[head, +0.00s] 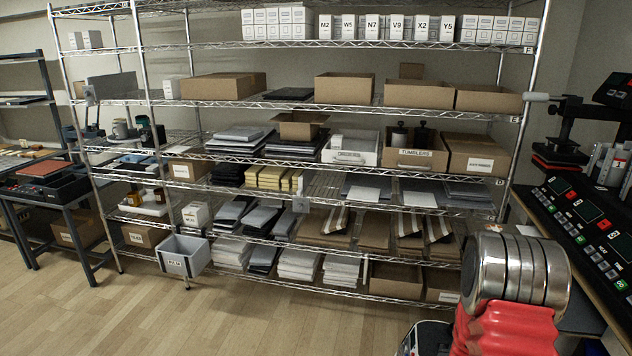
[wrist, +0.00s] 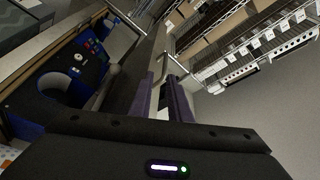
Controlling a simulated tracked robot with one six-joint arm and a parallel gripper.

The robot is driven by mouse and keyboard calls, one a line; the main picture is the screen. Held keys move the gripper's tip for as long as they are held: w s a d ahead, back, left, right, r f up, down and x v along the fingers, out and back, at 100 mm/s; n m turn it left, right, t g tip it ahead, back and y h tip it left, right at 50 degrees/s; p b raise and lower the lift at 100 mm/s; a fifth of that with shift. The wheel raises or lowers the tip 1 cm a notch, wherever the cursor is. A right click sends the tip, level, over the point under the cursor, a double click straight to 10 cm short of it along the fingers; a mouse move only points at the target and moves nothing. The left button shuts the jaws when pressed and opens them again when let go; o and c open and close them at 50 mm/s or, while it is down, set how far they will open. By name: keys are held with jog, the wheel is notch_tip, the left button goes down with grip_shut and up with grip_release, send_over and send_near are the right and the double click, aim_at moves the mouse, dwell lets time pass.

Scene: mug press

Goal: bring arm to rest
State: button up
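My gripper (wrist: 160,86) shows in the wrist view, with two dark purple fingers standing apart and nothing seen between them. Its dark body fills the bottom of that view, with a small lit strip. The fingers point up the picture, toward a long grey edge and the wire shelving behind. I see no object touching the fingers. The gripper itself does not show in the head view.
A wire shelf rack (head: 300,194) with boxes and packs fills the head view. A grey bin (head: 183,256) hangs at its lower left. A bench with a control panel (head: 590,225) stands at right, a dark table (head: 62,190) at left.

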notch_tip(320, 180, down, 14)
jog(key=a+n+g+y, duration=0.2)
jog(key=n+g+y, duration=0.2)
jog(key=g+y, duration=0.1)
jog(key=s+a+n+g+y, duration=0.4)
jog(key=s+a+n+g, duration=0.1)
jog(key=a, duration=0.3)
jog(key=s+a+r+n+y, duration=0.1)
jog(key=s+a+r+n, duration=0.2)
jog(key=r, duration=0.7)
jog(key=s+a+r+n+y, duration=0.1)
jog(key=s+a+r+n, duration=0.2)
jog(key=s+a+r, duration=0.4)
jog(key=s+a+r+n+y, duration=0.1)
jog(key=s+a+r+n, duration=0.2)
jog(key=r, duration=0.9)
jog(key=s+a, duration=0.3)
jog(key=a, duration=0.1)
jog(key=shift+r+n, duration=0.3)
